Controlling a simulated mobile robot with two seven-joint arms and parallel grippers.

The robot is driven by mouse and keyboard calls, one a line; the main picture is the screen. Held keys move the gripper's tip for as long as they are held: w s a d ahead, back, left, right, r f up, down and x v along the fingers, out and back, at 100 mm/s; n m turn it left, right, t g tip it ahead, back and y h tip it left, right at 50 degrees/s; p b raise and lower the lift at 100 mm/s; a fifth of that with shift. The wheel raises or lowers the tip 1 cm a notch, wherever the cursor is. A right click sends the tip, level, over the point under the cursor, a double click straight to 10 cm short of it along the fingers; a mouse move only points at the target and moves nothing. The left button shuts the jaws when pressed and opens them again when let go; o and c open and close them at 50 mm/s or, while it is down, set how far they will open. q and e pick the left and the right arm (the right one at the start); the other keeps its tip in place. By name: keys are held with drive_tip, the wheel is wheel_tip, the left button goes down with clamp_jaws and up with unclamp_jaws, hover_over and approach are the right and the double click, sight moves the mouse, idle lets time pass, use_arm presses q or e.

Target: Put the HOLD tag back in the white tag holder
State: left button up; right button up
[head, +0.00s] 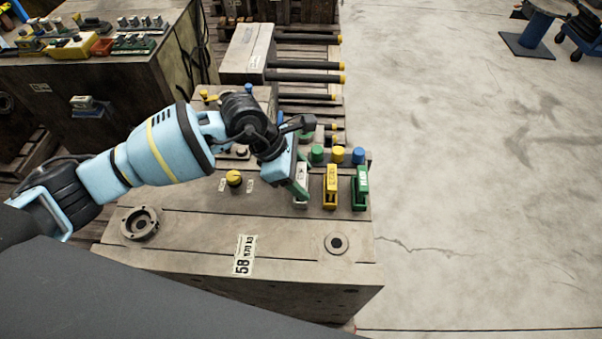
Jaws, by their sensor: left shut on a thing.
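My left gripper (297,168) reaches over the mould block from the left, pointing down, and is shut on the HOLD tag (302,175), a small green piece mostly hidden by the jaws. Its lettering cannot be read. The white tag holder (300,203) stands directly below the gripper, at the left end of a row of holders. The gripper covers its upper part, so I cannot tell whether the tag is inside it or just above it. My right gripper is not in view.
A yellow holder (330,188) and a green holder (360,190) stand close to the right of the white one. Green, yellow and blue knobs (337,154) rise just behind. A yellow knob (234,178) sits left.

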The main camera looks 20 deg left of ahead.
use_arm(q)
drive_tip(key=shift+f, duration=0.1)
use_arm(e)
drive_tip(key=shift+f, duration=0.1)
use_arm(q)
drive_tip(key=o, duration=1.1)
drive_tip(key=shift+c, duration=0.2)
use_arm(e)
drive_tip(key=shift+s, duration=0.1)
use_arm(q)
drive_tip(key=shift+a+r, duration=0.15)
drive_tip(key=shift+r, duration=0.15)
drive_tip(key=v, duration=0.7)
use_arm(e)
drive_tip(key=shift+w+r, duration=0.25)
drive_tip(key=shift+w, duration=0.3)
use_arm(q)
drive_tip(key=shift+a, duration=0.1)
